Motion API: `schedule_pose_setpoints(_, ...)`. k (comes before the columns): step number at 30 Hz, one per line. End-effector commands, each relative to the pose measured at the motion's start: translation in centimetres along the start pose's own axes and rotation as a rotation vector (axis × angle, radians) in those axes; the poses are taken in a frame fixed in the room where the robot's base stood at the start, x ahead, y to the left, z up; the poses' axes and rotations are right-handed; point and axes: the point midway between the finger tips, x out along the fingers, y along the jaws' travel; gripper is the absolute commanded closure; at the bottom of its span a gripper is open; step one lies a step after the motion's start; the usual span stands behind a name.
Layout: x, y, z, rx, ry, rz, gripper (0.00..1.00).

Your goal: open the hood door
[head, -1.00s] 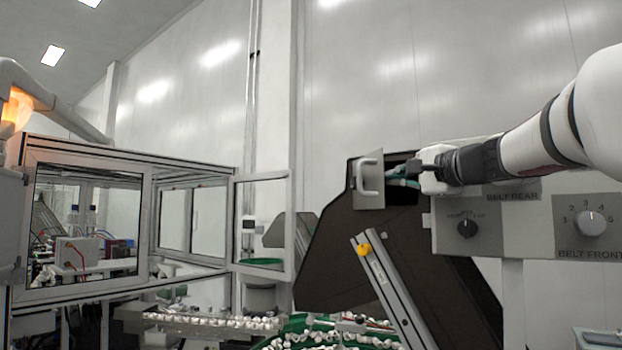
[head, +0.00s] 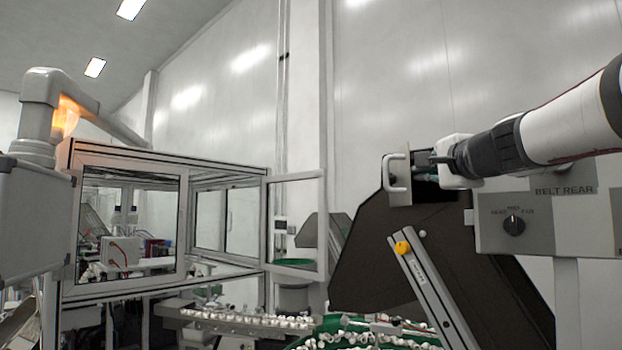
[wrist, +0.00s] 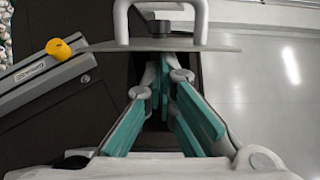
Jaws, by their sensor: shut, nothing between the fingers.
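The hood door (head: 403,196) is a small grey panel with a white bar handle (head: 387,176). It stands swung out from the dark opening in the black hood (head: 390,260). In the wrist view, the door (wrist: 215,47) shows nearly edge-on across the top, with its handle (wrist: 201,18) on the far side. My gripper (head: 432,162) is at the opening, on the inner side of the door, to its right. Its teal-padded fingers (wrist: 165,75) are shut and empty, tips close to the panel. I cannot tell if they touch it.
A control panel (head: 548,225) with a black knob stands right of the hood. A grey rail (head: 435,295) with a yellow knob leans before the hood. A framed glass enclosure (head: 128,225) stands at left, its door panel (head: 295,270) open. White parts lie below.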

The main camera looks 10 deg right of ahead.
Motion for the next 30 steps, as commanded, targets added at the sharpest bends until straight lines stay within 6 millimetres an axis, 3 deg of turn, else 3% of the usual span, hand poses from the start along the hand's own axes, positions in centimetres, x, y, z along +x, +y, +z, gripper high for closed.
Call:
schedule_pose_setpoints(3, 0.1, -0.1, 1.7, -0.003, 0.070, -0.002, 1.00)
schedule_pose_setpoints(18, 2.2, -0.1, 8.4, 0.001, 0.065, 0.002, 1.00)
schedule_pose_setpoints(30, 4.0, -0.1, 10.8, 0.001, 0.068, 0.001, 1.00)
